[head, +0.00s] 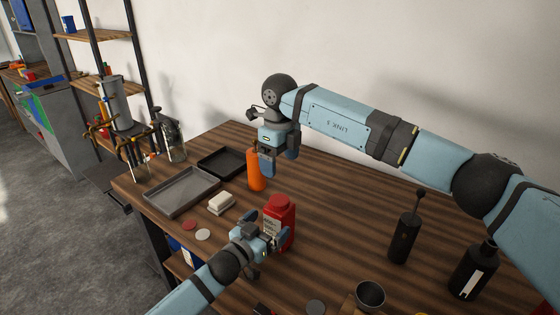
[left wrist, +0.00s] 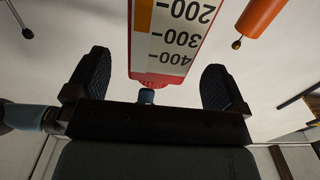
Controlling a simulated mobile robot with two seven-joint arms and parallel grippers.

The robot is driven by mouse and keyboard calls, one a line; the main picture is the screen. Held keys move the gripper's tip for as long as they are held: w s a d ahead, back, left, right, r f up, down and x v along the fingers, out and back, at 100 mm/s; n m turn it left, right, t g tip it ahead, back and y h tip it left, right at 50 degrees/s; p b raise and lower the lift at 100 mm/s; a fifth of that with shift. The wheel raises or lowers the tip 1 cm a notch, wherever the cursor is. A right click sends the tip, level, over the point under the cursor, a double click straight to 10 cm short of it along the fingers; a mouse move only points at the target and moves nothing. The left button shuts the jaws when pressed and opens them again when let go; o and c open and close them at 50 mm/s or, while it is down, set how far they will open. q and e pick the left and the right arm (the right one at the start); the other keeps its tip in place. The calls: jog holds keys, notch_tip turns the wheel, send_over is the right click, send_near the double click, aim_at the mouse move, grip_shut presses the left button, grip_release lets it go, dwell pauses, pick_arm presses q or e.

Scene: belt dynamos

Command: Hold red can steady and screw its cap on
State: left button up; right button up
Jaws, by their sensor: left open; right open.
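The red can (head: 284,216) stands upright on the wooden table, with a pale label on its side. A red round piece (head: 278,201) shows at its top; I cannot tell whether it is the cap, or how it is seated. My left gripper (head: 267,236) is open at the can's near side. In the left wrist view the can's label (left wrist: 172,40), with upside-down numbers, shows between the two spread fingers (left wrist: 155,88), with gaps on both sides. My right gripper (head: 279,154) is open and empty above the table, behind the can and beside an orange bottle.
The orange bottle (head: 254,174) stands behind the can. A white block (head: 221,203), a red disc (head: 189,225) and a pale disc (head: 203,235) lie left. Grey tray (head: 181,209) and black tray (head: 204,165) are further back. Dark bottles (head: 403,238) stand right; the table between is clear.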

pick_arm(q)
jog(key=v, duration=0.8)
jog(key=shift+s, duration=0.1)
